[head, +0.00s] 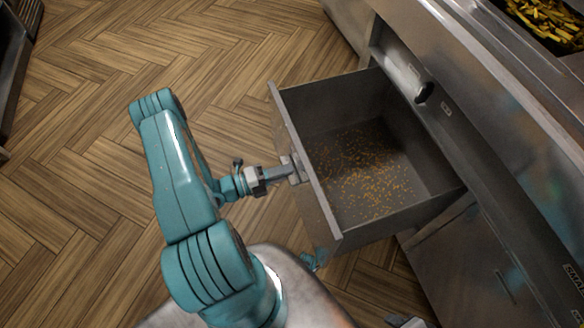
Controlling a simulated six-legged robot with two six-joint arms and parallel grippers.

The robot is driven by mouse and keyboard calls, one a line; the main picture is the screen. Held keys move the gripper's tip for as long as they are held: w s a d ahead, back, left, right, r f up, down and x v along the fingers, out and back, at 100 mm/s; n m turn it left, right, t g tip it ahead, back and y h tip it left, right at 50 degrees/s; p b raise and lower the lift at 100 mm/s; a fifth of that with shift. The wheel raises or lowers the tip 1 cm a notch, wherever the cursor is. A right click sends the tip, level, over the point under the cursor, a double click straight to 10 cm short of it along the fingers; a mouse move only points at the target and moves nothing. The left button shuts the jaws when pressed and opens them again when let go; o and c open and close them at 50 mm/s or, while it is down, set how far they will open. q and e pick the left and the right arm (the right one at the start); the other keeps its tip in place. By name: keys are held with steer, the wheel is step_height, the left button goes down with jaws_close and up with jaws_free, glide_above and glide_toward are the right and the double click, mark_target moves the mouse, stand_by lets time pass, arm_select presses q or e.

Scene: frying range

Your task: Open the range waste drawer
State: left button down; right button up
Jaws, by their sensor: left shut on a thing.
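The range waste drawer (331,222) is pulled well out from the front of the range. Its grey box is open at the top, with orange-brown crumbs (365,178) scattered over its floor. My left gripper (296,169) is at the outer face of the drawer front, shut on the drawer's handle. The fingers hide most of the handle.
The metal range (480,110) runs along the right, with a dark knob (424,92) above the drawer opening. Fries (548,20) lie in a tray at the top right. The wooden floor (90,110) is clear on the left, apart from a dark metal unit at the far left edge.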

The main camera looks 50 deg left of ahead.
arm_select(q)
steer(key=shift+a, duration=0.15)
steer(key=c, duration=1.1)
jaws_free()
steer(key=v, duration=1.6)
steer(key=shift+s+r+p, duration=0.1)
steer(key=shift+s+p, duration=0.1)
steer(key=shift+p, duration=0.1)
steer(key=shift+s, duration=0.1)
